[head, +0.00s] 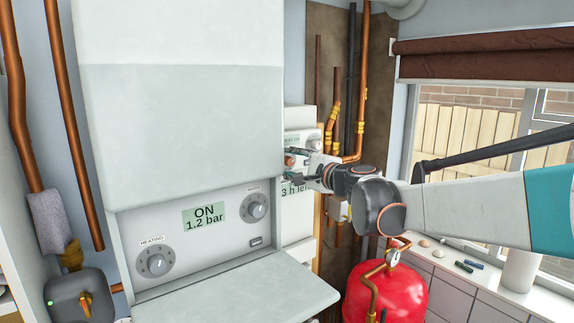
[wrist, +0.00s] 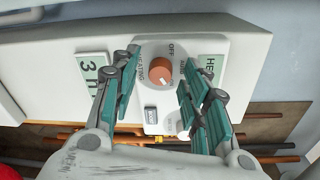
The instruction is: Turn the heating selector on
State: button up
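The heating selector is an orange-red round knob (wrist: 162,72) on a white dial in the wrist view. "OFF" is printed above it and "HEATING" along its left side. In the wrist view my gripper (wrist: 159,62) is open, with its green-padded fingers on the left and right of the knob. I cannot tell whether they touch it. In the head view my gripper (head: 297,158) reaches the white control unit (head: 299,225) beside the boiler and mostly hides the knob.
The white boiler (head: 180,95) has an "ON 1.2 bar" display (head: 204,216) and its own grey knob labelled HEATING (head: 156,263). Its lower flap (head: 240,295) sticks out. Copper pipes (head: 362,85) run behind my gripper. A red tank (head: 400,297) stands below my arm.

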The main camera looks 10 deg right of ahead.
jog(key=v, duration=0.7)
jog(key=shift+s, duration=0.35)
